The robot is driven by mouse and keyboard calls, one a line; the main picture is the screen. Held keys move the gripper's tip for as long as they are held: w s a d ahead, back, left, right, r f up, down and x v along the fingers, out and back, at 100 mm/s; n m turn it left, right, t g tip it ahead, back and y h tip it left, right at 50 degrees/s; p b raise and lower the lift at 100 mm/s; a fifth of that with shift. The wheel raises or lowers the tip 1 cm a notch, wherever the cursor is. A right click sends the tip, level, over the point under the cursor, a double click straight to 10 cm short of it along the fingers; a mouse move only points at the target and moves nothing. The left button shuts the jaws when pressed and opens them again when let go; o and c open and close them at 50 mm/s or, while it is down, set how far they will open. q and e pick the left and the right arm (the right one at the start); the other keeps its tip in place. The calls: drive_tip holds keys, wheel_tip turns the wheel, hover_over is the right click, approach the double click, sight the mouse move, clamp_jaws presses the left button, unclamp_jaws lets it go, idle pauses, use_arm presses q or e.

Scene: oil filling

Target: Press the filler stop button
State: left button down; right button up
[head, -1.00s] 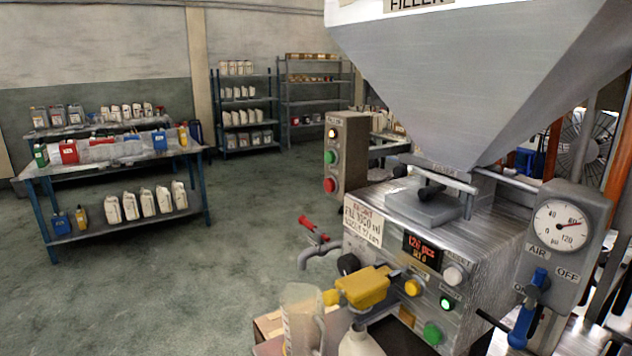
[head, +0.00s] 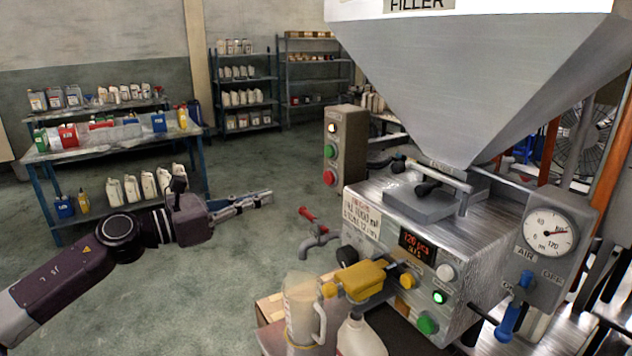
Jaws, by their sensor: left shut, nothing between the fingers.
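The filler control box (head: 345,160) stands left of the hopper. It carries a lit lamp at the top, a green button (head: 330,152) in the middle and a red button (head: 329,178), likely the stop button, below. My left gripper (head: 268,198) points right over the open floor. It is shut and empty, left of and below the red button and apart from it. My right gripper is not in view.
The filler machine (head: 400,215) fills the right side, with a yellow nozzle (head: 362,279), a jug (head: 302,305) and a white bottle (head: 360,338) in front. A red-handled tap (head: 312,222) juts out left. A table (head: 110,155) with bottles stands at the left.

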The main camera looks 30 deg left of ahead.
use_arm(q)
drive_tip(key=shift+d, duration=0.1)
drive_tip(key=p, duration=0.4)
approach(327, 179)
drive_tip(key=shift+w, duration=0.8)
drive_tip(key=p+x, duration=0.1)
drive_tip(key=x, duration=0.1)
drive_tip(key=p+x, duration=0.2)
drive_tip(key=shift+s+d+r, duration=0.1)
drive_tip(key=shift+d+r, duration=0.1)
drive_tip(key=shift+d, duration=0.1)
drive_tip(key=shift+w+d+f+p, duration=0.1)
drive_tip(key=shift+w+d+p, duration=0.25)
drive_tip(key=shift+w, duration=0.2)
drive_tip(key=shift+w+f, duration=0.1)
drive_tip(key=shift+f, duration=0.05)
drive_tip(key=shift+d, duration=0.1)
